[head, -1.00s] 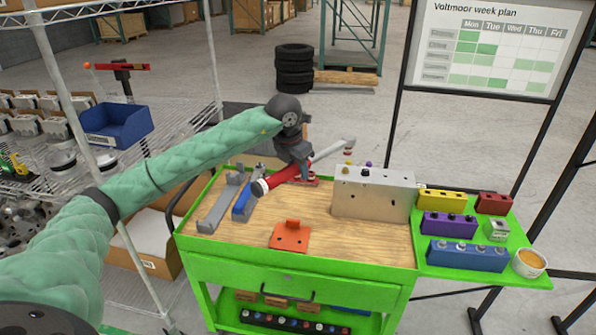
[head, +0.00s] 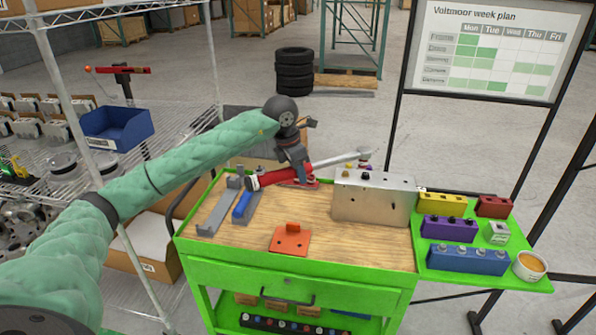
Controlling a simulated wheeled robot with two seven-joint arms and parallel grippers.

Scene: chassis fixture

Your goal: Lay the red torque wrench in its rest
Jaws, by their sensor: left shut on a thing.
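My left gripper (head: 300,176) is shut on the red torque wrench (head: 279,176) and holds it over the back of the cart's wooden top. The wrench lies nearly level across the view. Its red handle end points left and its grey shaft (head: 338,160) runs right to a head above the grey metal box. A long grey rest (head: 213,213) stands empty at the left of the top. Beside it is another grey holder with a blue piece (head: 242,205). A red base (head: 312,184) shows partly behind the gripper. My right gripper is not in view.
The grey metal box (head: 372,203) stands at the right of the wooden top (head: 355,245). An orange-red block (head: 290,240) sits at the front. A green side shelf (head: 466,278) carries coloured blocks and a cup (head: 529,265). The front right of the top is clear.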

